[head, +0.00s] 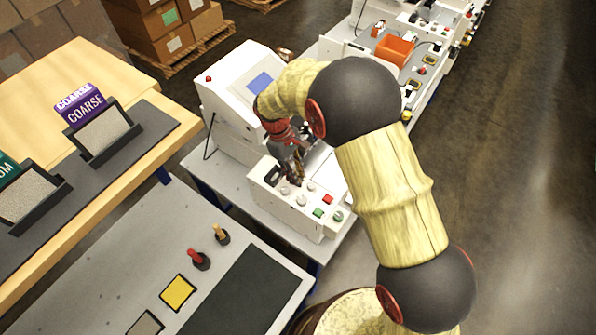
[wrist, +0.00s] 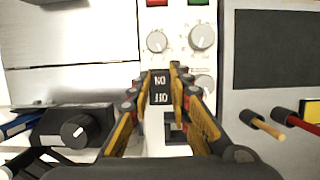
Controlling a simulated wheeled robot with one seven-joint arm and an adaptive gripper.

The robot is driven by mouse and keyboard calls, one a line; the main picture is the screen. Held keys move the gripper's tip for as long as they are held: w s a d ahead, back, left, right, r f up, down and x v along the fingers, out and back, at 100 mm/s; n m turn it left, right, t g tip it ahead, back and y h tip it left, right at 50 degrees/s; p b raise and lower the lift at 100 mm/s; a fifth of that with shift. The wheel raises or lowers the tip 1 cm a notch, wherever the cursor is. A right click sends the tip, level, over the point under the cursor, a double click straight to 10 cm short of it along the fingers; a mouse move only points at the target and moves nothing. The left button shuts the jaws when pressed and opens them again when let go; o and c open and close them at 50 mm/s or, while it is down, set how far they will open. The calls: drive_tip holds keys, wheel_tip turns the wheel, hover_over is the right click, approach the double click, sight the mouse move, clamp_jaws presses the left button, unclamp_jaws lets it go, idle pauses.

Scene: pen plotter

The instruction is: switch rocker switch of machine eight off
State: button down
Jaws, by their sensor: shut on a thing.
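The white control panel (head: 310,217) of a machine stands in the middle of the head view; I cannot read a machine number. My gripper (head: 294,180) reaches down onto the panel's upper left part. In the wrist view my gripper (wrist: 162,70) has its two fingertips on either side of a black rocker switch (wrist: 161,88) with white ON and OFF lettering, upside down in that view. The fingers are shut on it. Which side of the rocker is pressed in is not clear. In the head view my gripper hides it.
Knobs (wrist: 202,37), a red button (head: 327,199) and a green button (head: 318,212) sit close by on the panel. A grey table (head: 110,255) with a red-handled tool (head: 195,257) stands at the front left. More machines stand behind; open floor lies right.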

idle(0.3)
drive_tip(key=c, duration=1.9)
unclamp_jaws()
drive_tip(key=shift+r, duration=0.15)
drive_tip(key=v, duration=1.1)
drive_tip(key=shift+w+a+r, duration=0.2)
drive_tip(key=shift+a+r, duration=0.1)
